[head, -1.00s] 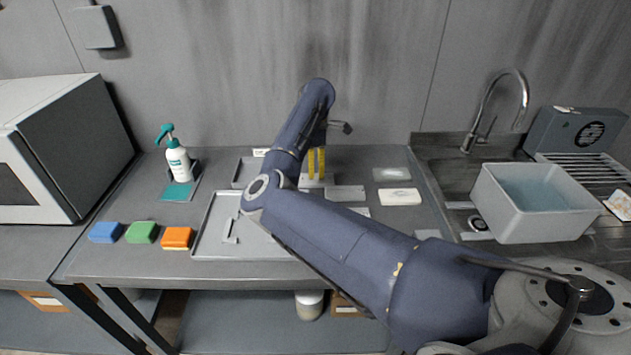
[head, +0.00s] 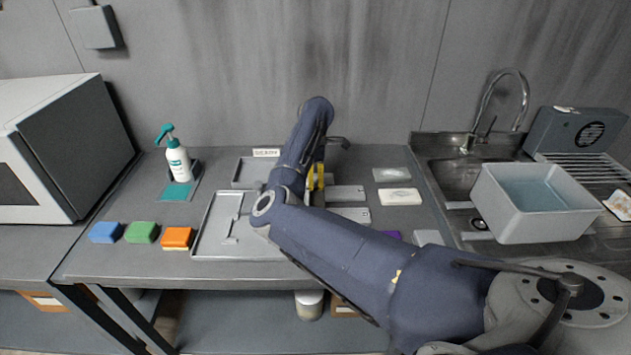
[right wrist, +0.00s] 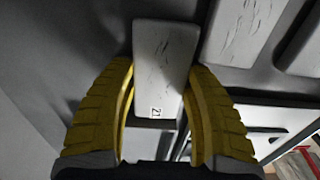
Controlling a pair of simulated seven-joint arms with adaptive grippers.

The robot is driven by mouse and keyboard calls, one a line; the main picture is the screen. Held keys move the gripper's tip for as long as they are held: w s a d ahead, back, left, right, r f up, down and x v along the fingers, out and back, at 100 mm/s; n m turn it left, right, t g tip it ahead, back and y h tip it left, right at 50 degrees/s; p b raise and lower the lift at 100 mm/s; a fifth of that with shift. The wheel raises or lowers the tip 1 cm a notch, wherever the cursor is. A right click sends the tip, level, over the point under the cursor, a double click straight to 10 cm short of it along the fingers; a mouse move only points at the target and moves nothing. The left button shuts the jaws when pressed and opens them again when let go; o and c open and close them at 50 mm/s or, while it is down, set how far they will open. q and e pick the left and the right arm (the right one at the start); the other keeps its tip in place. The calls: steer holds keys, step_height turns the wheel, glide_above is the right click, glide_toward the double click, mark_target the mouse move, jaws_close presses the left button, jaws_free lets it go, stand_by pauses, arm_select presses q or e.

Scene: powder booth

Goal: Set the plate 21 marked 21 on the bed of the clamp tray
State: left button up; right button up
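The plate marked 21 (right wrist: 164,50) is a pale grey slab with a small label near its lower end in the right wrist view. My right gripper (right wrist: 161,78) has a yellow finger along each side of it; I cannot tell whether they press on it. In the head view the right gripper (head: 315,180) is low over the middle of the bench, and my arm hides the plate there. The clamp tray (head: 198,240), a shallow grey tray with a thin raised fitting, lies left of the gripper. Its right part is behind my arm. My left gripper is not in view.
Other flat plates (head: 347,193) lie right of the gripper. A smaller tray (head: 238,172) is behind, by a READY sign (head: 266,153). Blue, green and orange blocks (head: 177,237) and a pump bottle (head: 178,162) stand left.

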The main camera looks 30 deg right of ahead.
mark_target(316, 178)
steer(key=c, duration=0.8)
steer(key=shift+r, duration=0.1)
step_height(316, 178, up, 20)
steer(key=s+d+r+m, duration=0.4)
steer(key=s+d+m, duration=0.1)
steer(key=s, duration=0.4)
steer(key=s+d+r+m, duration=0.4)
steer(key=s+d+m, duration=0.1)
steer(key=s, duration=0.5)
steer(key=s+a+r+m, duration=0.2)
steer(key=s+r+m, duration=0.1)
steer(key=s, duration=0.8)
steer(key=s+a+r+m, duration=0.3)
steer(key=s+m, duration=0.3)
steer(key=s, duration=0.6)
steer(key=shift+r+m, duration=0.3)
steer(key=shift+r, duration=0.3)
